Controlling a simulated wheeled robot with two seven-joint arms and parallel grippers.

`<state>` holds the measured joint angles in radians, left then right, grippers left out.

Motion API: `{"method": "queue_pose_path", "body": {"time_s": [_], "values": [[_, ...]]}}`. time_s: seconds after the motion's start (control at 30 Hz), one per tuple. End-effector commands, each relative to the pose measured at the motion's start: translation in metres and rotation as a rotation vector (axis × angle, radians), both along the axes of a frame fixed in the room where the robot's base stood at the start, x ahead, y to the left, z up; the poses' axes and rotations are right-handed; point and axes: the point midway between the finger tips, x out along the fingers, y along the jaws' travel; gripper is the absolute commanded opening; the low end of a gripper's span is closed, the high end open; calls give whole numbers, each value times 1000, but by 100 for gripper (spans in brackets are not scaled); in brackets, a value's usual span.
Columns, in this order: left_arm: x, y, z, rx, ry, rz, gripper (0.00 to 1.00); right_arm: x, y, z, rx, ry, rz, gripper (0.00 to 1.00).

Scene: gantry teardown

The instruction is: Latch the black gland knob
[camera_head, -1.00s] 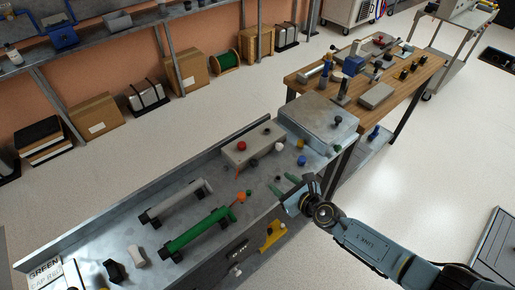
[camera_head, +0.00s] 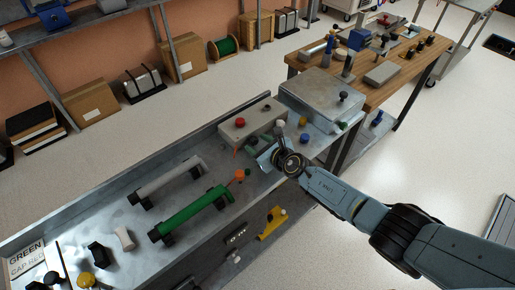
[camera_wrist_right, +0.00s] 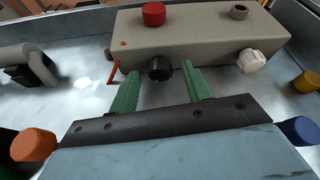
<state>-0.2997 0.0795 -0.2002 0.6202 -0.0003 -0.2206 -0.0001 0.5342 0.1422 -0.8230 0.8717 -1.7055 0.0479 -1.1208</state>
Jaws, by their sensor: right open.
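The black gland knob (camera_wrist_right: 160,68) sticks out of the front face of the grey-beige box (camera_wrist_right: 200,32). In the right wrist view it sits between the tips of the two green fingers of my right gripper (camera_wrist_right: 160,80), with gaps on both sides. The gripper is open and empty; I cannot tell how deep the knob lies between the fingers. In the head view my right gripper (camera_head: 260,148) is at the front of the box (camera_head: 243,124), and I cannot make out the black knob there. My left gripper is not in view.
A thin orange-red lever (camera_wrist_right: 113,72) is just left of the black knob, and a white knob (camera_wrist_right: 252,61) is to its right. A red button (camera_wrist_right: 153,13) tops the box. Orange (camera_wrist_right: 34,145) and blue (camera_wrist_right: 299,130) caps flank my gripper. A green tube (camera_head: 195,214) lies further left.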

Motion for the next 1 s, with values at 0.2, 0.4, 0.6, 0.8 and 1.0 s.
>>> {"method": "queue_pose_path", "body": {"time_s": [0.2, 0.4, 0.6, 0.8, 1.0], "values": [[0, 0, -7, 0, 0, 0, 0, 6, 3, -3, 0, 0, -1, 48], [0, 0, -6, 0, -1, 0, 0, 6, 4, -2, 0, 0, -1, 48], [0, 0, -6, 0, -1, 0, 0, 6, 4, -2, 0, -1, -1, 27], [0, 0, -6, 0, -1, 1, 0, 6, 4, -2, 0, -1, -1, 4], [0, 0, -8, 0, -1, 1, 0, 6, 3, -2, 14, 9, 0, 4]]}}
